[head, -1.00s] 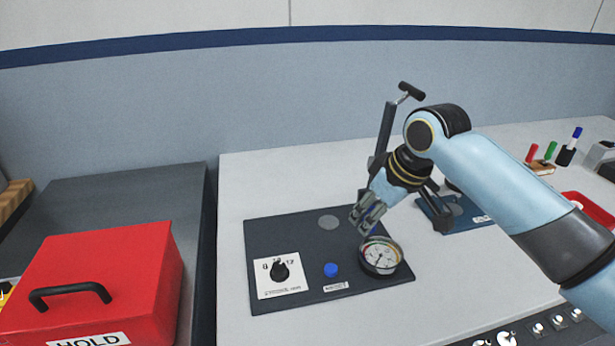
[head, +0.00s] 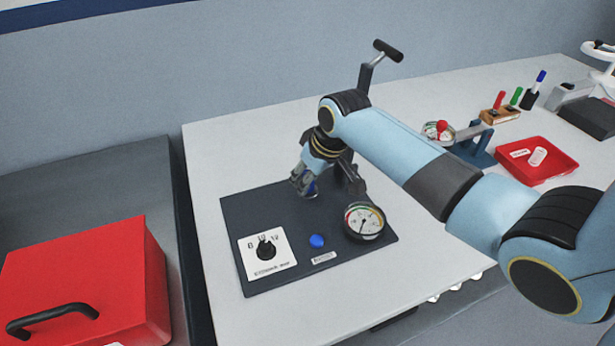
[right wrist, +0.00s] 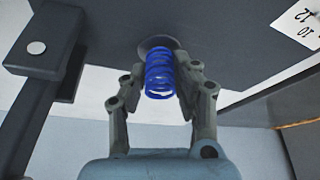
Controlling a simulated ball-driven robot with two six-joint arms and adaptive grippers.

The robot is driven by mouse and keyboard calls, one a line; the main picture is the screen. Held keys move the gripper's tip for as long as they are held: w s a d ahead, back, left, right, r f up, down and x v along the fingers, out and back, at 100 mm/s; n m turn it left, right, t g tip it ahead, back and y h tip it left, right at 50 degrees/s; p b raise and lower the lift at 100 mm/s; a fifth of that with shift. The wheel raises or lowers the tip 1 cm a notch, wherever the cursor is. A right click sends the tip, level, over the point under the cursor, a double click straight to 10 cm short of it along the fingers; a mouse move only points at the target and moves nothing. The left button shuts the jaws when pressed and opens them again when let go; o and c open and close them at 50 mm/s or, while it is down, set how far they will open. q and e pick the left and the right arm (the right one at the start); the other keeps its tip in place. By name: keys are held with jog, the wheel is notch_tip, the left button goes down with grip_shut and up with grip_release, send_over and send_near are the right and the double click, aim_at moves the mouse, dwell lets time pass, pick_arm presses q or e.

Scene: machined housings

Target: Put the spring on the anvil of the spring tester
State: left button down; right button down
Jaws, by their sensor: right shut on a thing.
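My right gripper (head: 304,188) is shut on a blue coil spring (right wrist: 160,75), which shows clearly between the two fingers in the right wrist view. The spring tester (head: 242,212) is a dark plate with a column and lever. Its round grey anvil (right wrist: 157,42) lies right at the spring's far end in the right wrist view. I cannot tell whether spring and anvil touch. In the head view the gripper covers the anvil, and only a bit of blue shows at the fingers. My left gripper is not in view.
The tester's plate carries a round gauge (head: 364,221), a blue button (head: 317,241) and a selector knob (head: 266,249). The lever handle (head: 388,50) rises behind my wrist. A red tray (head: 537,170) is at the right, a red box (head: 90,270) at the left.

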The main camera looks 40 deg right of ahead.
jog(key=shift+f, duration=0.15)
jog(key=c, duration=1)
grip_release()
jog(key=v, duration=1.2)
jog(key=shift+p, duration=0.4)
